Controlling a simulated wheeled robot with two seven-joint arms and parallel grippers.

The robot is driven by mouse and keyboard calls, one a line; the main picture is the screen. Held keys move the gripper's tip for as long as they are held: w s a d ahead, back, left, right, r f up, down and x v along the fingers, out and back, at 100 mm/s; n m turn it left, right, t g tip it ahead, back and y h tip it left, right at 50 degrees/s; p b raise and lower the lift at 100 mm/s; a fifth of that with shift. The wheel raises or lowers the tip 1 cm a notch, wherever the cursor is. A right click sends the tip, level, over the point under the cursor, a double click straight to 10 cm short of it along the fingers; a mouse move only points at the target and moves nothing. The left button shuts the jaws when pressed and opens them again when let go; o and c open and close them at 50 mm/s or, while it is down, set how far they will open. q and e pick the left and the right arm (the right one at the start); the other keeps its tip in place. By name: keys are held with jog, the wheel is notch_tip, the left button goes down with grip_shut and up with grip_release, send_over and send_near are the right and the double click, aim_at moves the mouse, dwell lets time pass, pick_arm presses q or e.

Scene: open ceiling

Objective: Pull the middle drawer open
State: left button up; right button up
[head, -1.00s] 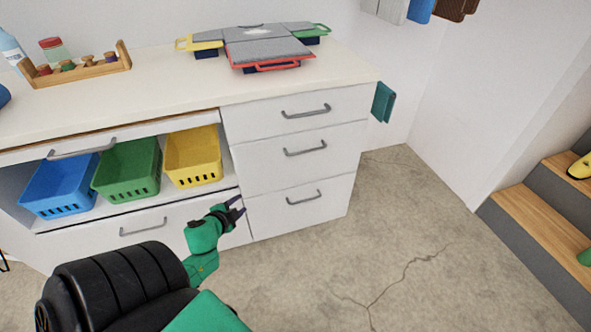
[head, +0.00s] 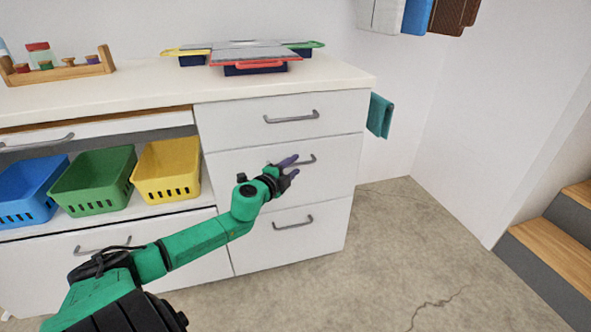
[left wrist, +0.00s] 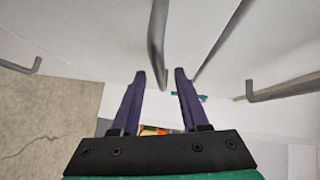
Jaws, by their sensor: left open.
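The middle drawer (head: 235,175) is the second of three stacked white drawer fronts and looks shut, flush with the others. Its grey bar handle (head: 311,159) is partly hidden behind my gripper. My left gripper (head: 297,167) has purple fingers, open, in front of this drawer at the handle. In the left wrist view the handle (left wrist: 157,35) comes down toward the gap between the open fingertips (left wrist: 160,72). I cannot tell whether the fingers touch it. My right gripper is not in view.
The top drawer handle (head: 291,117) and bottom drawer handle (head: 293,222) lie above and below. Blue, green (head: 95,180) and yellow bins fill the shelf at left. A teal cloth (head: 380,115) hangs at the cabinet's right side. The floor (head: 395,240) to the right is clear.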

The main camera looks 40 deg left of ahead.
pick_arm(q)
jog(key=shift+x, duration=0.85)
grip_shut()
dwell(0.8)
